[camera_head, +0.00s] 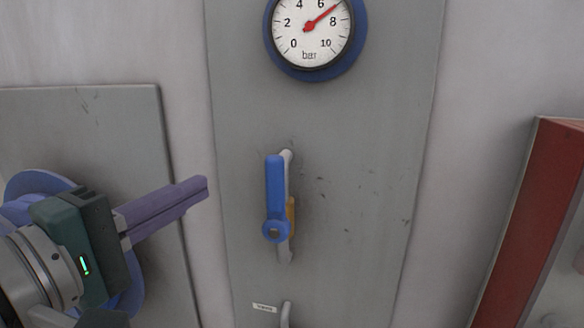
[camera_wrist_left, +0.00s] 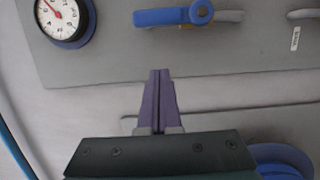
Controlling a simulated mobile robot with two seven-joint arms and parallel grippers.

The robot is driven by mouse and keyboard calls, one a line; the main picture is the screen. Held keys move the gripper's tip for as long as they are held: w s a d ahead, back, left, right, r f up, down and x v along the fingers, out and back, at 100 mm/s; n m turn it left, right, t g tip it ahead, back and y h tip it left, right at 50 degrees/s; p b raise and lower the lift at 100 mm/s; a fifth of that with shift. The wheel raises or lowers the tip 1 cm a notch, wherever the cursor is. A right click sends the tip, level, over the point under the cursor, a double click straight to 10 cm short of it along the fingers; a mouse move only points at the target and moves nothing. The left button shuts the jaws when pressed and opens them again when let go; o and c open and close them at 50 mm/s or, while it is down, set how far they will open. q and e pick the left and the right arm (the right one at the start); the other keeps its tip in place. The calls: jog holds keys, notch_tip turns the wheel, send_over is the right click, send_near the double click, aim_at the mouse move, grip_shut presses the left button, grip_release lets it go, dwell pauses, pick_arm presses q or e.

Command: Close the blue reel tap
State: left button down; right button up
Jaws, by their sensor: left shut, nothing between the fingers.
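The blue tap handle (camera_head: 275,195) stands upright in the head view, in line with the pale vertical pipe (camera_head: 286,258) on the grey panel. A yellow part (camera_head: 291,218) shows behind its pivot. The blue tap (camera_wrist_left: 175,16) also shows in the left wrist view, at the top, lying along the pipe there. My left gripper (camera_head: 204,188) is to the left of the tap, apart from it, with its purple fingers shut and empty. The shut fingertips (camera_wrist_left: 160,73) point toward the tap in the left wrist view. My right gripper is not in view.
A round pressure gauge (camera_head: 309,30) with a blue rim sits above the tap, its red needle between 6 and 8. A small white label (camera_head: 264,308) is below. A red-framed object (camera_head: 535,220) stands at the right. A blue round part (camera_head: 40,187) is partly behind my left gripper.

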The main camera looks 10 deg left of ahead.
aim_at(276, 199)
pick_arm(q)
jog(key=shift+w+d+p, duration=0.35)
jog(key=shift+w+d, duration=0.1)
jog(key=shift+d, duration=0.35)
jog(key=shift+w+d+p, duration=0.3)
jog(key=shift+w+d, duration=0.2)
jog(key=shift+d, duration=0.35)
jog(key=shift+w+d+p, duration=0.35)
jog(key=shift+w+d, duration=0.1)
jog(key=shift+d, duration=0.35)
jog(key=shift+d+r+m+p, duration=0.1)
jog(key=shift+d+m+p, duration=0.1)
jog(key=shift+m+p, duration=0.2)
